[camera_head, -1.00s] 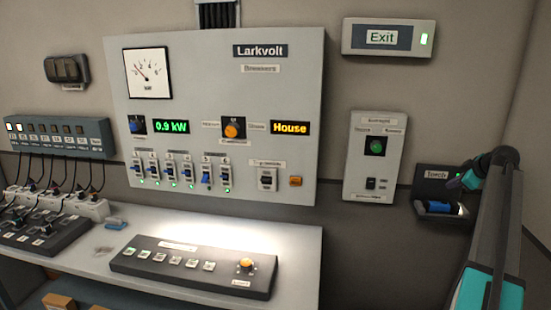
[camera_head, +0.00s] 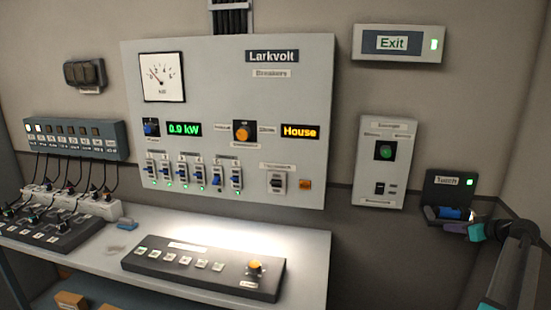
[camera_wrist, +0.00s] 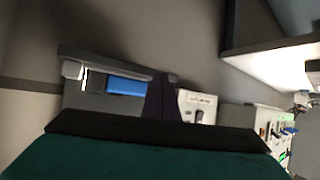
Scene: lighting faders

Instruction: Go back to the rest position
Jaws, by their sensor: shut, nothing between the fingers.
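My gripper (camera_head: 456,227) shows small at the right of the head view, just below the torch holder, with the teal part of my wrist to its right. In the wrist view its dark fingers (camera_wrist: 165,98) stand together, shut and empty. The blue torch (camera_head: 450,213) lies in its dark wall holder (camera_head: 440,187), labelled "Torch", with a green light on. The torch also shows as a blue bar in the wrist view (camera_wrist: 125,87), to the left of my fingers. I cannot tell whether my gripper touches the holder.
The Larkvolt breaker panel (camera_head: 225,100) and a grey switch box (camera_head: 388,160) are on the wall to the left of my arm. The lit desk (camera_head: 310,255) carries a fader console (camera_head: 200,270). An exit sign (camera_head: 398,42) hangs above.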

